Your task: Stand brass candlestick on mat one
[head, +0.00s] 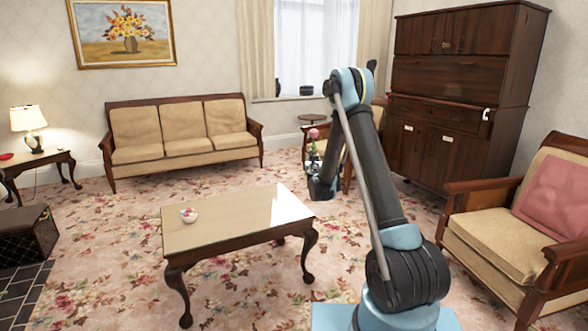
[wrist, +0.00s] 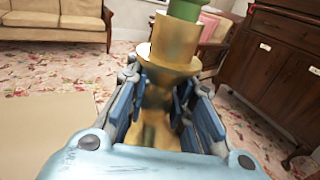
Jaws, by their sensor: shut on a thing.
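The brass candlestick (wrist: 176,45) is between the fingers of my gripper (wrist: 160,95) in the wrist view, and the gripper is shut on it. A green piece (wrist: 185,9) shows at its upper end, cut off by the frame. Its lower part is partly hidden by the fingers. In the head view my gripper (head: 322,186) hangs beyond the far right end of the coffee table; the candlestick is too small there to make out clearly. I cannot make out mat one in either view.
A sofa (head: 180,140), dark cabinet (head: 455,95) and armchair (head: 510,235) stand around. Open carpet surrounds the table.

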